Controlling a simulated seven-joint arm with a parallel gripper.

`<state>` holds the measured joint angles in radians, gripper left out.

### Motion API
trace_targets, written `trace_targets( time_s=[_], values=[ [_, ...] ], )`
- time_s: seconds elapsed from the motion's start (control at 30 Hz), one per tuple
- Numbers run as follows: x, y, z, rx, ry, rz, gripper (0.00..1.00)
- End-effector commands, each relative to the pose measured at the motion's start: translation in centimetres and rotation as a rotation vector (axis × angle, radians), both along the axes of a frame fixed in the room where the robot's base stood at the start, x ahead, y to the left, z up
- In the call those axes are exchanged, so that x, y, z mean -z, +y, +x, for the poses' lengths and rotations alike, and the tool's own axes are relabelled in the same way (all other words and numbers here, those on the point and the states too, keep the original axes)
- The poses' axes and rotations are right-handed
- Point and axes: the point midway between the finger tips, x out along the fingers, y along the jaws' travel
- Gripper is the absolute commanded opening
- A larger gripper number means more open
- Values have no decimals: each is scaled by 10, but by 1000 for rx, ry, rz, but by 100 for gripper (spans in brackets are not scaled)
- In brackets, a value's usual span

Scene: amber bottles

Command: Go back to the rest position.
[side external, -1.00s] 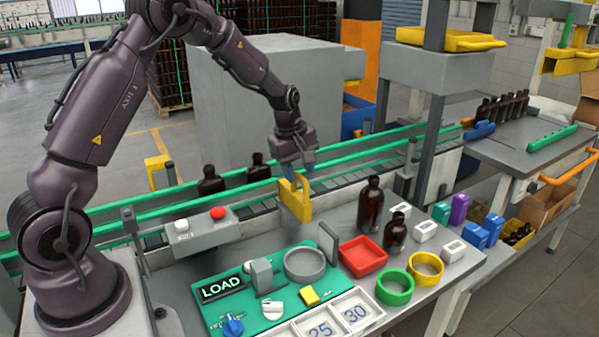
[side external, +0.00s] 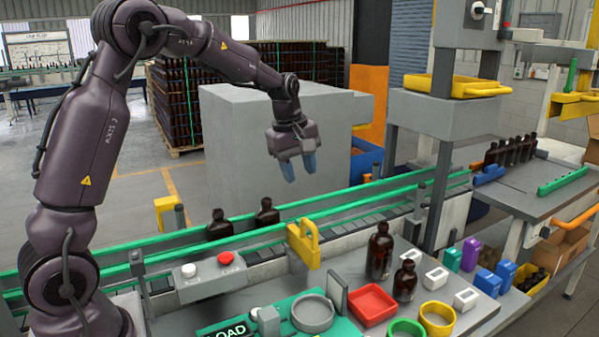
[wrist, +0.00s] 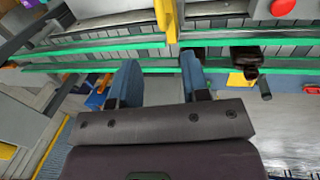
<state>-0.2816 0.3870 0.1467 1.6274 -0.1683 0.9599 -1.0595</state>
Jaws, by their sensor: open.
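My gripper (side external: 299,168) is open and empty, raised in the air above the conveyor in the side view. Its two blue fingertips also show apart in the wrist view (wrist: 162,82), with nothing between them. The yellow gate handle (side external: 303,244) stands at the near edge of the conveyor, below my gripper and clear of it. In the wrist view the yellow handle (wrist: 166,18) lies ahead of the fingers.
Two amber bottles stand on the conveyor (side external: 267,213) left of the gate. A tall bottle (side external: 380,252) and a short bottle (side external: 405,281) stand on the bench beside a red tray (side external: 371,304). A large grey box (side external: 270,130) is behind my gripper.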

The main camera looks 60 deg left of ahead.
Motion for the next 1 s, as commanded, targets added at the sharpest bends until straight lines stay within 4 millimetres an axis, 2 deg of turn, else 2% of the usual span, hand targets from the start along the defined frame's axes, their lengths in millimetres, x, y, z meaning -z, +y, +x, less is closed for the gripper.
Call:
trace_targets(
  time_s=[0.27,0.37,0.43,0.53,0.77,1.0],
  values=[
    [0,0,0,30,0,6,42],
    [3,0,-2,118,7,24,42],
    [14,-3,-12,215,37,33,42],
    [11,-18,-33,402,50,59,42],
    [-16,-66,-87,817,17,145,42],
    [-40,-120,-161,1245,-62,304,42]
  ],
)
